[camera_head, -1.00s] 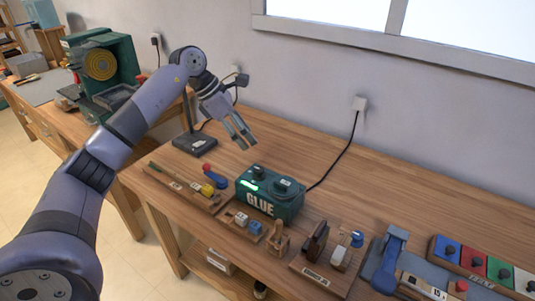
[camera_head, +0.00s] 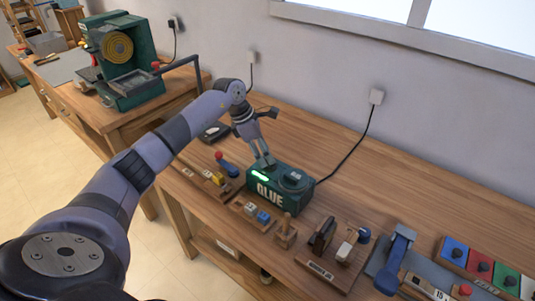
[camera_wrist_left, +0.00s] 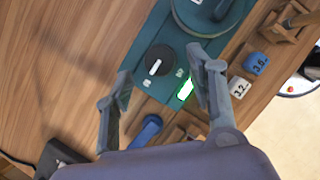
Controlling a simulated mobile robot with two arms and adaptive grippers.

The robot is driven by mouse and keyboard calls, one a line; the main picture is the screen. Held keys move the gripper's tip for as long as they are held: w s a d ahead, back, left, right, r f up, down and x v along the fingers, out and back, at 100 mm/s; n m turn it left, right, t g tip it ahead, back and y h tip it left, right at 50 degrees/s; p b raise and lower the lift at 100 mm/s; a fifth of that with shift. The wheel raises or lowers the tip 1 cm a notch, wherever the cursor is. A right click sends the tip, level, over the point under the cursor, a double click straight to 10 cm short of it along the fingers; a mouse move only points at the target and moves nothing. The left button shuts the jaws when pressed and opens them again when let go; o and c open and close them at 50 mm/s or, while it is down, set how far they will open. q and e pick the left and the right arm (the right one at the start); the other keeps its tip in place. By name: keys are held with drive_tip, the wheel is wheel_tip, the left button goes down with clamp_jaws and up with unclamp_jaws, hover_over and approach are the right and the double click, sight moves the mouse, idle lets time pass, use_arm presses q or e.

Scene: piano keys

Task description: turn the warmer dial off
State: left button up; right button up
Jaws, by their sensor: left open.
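The glue warmer is a dark green box (camera_head: 270,197) marked GLUE on the workbench. In the left wrist view its black round dial (camera_wrist_left: 168,56) has a white pointer mark, with small pale marks on the panel beside it. A bright green light (camera_wrist_left: 186,88) glows near the dial; it also shows in the head view (camera_head: 260,177). My left gripper (camera_head: 264,163) is over the dial's end of the box and hides the dial in the head view. In the wrist view the left gripper (camera_wrist_left: 160,68) is open, its fingers on either side of the dial with gaps visible. My right gripper is out of view.
A round dark lid (camera_head: 294,177) sits on the warmer right of the gripper. Small wooden trays (camera_head: 250,212) with cubes and a blue-and-red tool (camera_head: 228,168) lie in front and left. The bench behind the warmer is clear.

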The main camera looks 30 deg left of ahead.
use_arm(q)
drive_tip(key=shift+x, duration=1.1)
drive_tip(key=shift+w+d+f, duration=0.1)
drive_tip(key=shift+w+f, duration=0.05)
drive_tip(key=shift+f, duration=0.2)
drive_tip(key=c, duration=1.1)
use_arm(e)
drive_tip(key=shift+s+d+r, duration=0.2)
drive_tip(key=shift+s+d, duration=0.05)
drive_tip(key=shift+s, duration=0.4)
